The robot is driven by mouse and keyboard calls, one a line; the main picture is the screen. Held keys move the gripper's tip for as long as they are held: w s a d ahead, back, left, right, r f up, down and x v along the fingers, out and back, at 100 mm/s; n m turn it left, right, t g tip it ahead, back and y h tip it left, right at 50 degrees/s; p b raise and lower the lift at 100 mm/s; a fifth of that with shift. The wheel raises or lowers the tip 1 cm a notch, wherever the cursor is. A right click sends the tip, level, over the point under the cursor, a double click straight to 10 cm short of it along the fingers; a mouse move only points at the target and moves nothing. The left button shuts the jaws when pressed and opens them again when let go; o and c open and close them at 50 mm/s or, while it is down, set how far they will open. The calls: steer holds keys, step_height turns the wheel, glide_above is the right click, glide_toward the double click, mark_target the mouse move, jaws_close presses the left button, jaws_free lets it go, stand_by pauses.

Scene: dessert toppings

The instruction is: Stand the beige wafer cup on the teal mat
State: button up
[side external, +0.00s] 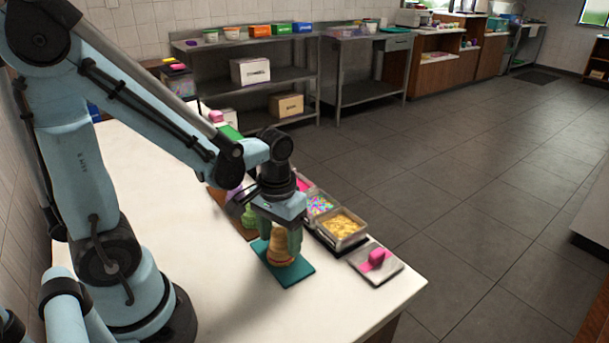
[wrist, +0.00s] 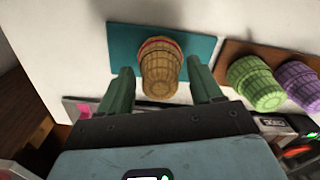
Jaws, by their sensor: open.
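The beige wafer cup (side external: 281,247) is over the teal mat (side external: 296,275) and appears to rest on it. Its wider end, with a reddish band, looks to be at the bottom, and its narrow end points up. In the wrist view the cup (wrist: 160,72) shows between the fingers, with the teal mat (wrist: 122,45) behind it. My gripper (side external: 282,240) is lowered over the cup and open. In the wrist view the gripper (wrist: 162,88) has one finger on each side of the cup, with gaps visible. The cup's upper part is partly hidden by my gripper in the side view.
A green cup (wrist: 256,84) and a purple cup (wrist: 298,85) stand on a brown board (wrist: 232,50) beside the mat. The white counter (side external: 220,290) is clear in front.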

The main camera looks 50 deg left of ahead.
mark_target(285, 234)
steer(key=r+t, duration=0.1)
steer(key=r, duration=0.2)
steer(key=r+m+t, duration=0.1)
steer(key=r, duration=0.3)
steer(key=d+r+t, duration=0.1)
steer(key=r, duration=0.2)
steer(key=shift+w+r+m+t, duration=0.3)
steer(key=shift+r+m, duration=0.1)
steer(key=m+t, duration=0.1)
steer(key=w+d+t, duration=0.1)
steer(key=t, duration=0.1)
steer(key=shift+w+f+m+t, duration=0.1)
steer(key=shift+f+m+t, duration=0.1)
steer(key=shift+m+t, duration=0.15)
